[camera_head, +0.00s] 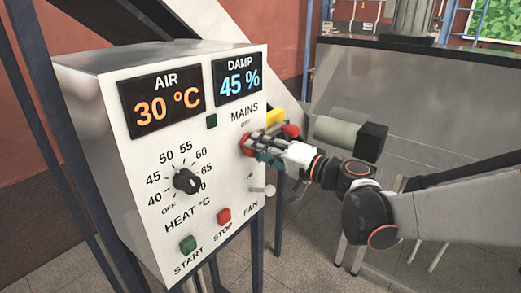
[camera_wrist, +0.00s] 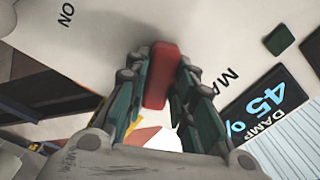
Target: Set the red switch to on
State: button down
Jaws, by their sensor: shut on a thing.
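The red switch is a red bar on the white control panel, below the MAINS label; a red part of it shows left of my fingertips in the head view (camera_head: 247,146). In the wrist view its red bar (camera_wrist: 161,75) stands between the two green-padded fingers. My gripper (camera_head: 262,147) is at the panel, its fingers closed around the bar; it also shows in the wrist view (camera_wrist: 160,88). An OFF mark (camera_head: 245,125) shows just under MAINS, and an ON mark (camera_wrist: 67,15) shows in the wrist view. The fingers partly hide the switch, so its exact setting is hard to tell.
The white control box (camera_head: 120,65) also bears a black HEAT knob (camera_head: 187,181), a red STOP button (camera_head: 223,216), a green START button (camera_head: 188,244) and a FAN toggle (camera_head: 268,190). A yellow part (camera_head: 275,116) and a grey cylinder (camera_head: 336,132) are close to my gripper.

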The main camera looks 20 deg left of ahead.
jog(key=shift+m, duration=2.2)
jog(key=c, duration=1.4)
grip_release()
jog(key=shift+o, duration=0.2)
jog(key=shift+d, duration=0.1)
jog(key=v, duration=1.2)
jog(key=shift+w, duration=0.1)
